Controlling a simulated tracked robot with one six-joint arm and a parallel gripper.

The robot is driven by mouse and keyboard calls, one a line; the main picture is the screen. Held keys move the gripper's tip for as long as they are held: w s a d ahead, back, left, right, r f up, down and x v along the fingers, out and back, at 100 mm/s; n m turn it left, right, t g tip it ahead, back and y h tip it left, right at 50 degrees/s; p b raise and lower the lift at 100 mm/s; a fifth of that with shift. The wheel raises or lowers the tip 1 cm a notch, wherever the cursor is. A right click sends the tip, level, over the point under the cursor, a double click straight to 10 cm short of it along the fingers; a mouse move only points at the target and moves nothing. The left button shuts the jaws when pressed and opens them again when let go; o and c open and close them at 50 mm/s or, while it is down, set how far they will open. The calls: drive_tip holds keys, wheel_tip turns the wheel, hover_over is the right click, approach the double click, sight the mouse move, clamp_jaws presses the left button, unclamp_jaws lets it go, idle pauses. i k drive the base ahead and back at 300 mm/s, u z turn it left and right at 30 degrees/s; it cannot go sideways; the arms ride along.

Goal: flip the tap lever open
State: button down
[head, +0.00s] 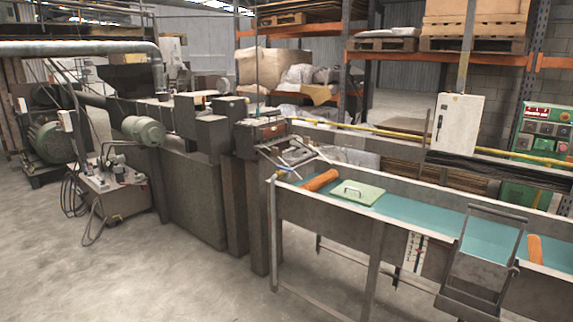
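I cannot clearly make out a tap lever in the head view. My gripper and arm are not in view.
Orange rollers (319,180) and a green lid with a handle (357,192) are at the trough. A metal frame (482,255) hangs on its front. A dark machine (190,195) and a pump unit (110,190) stand left. The concrete floor (170,275) in front is clear.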

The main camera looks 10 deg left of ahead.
sight(278, 167)
drive_tip(key=u, duration=0.35)
drive_tip(key=i, duration=0.65)
drive_tip(key=u, duration=0.75)
drive_tip(key=i, duration=0.75)
drive_tip(key=u, duration=0.35)
drive_tip(key=i, duration=1.5)
drive_tip(key=z, duration=0.8)
drive_tip(key=i, duration=1.05)
drive_tip(key=z, duration=0.55)
